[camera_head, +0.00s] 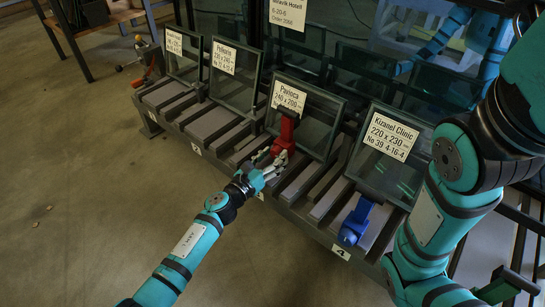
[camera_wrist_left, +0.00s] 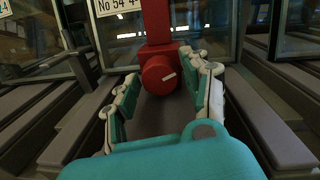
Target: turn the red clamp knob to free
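The red clamp knob (camera_wrist_left: 160,75) is round and has a short white mark that slants up to the right.
Several glass panes lean in a grey slotted rack. The Kizanel Clinic pane (camera_head: 388,150) is to the right, with a blue clamp (camera_head: 355,220) before it. Open floor (camera_head: 90,190) lies at front left.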

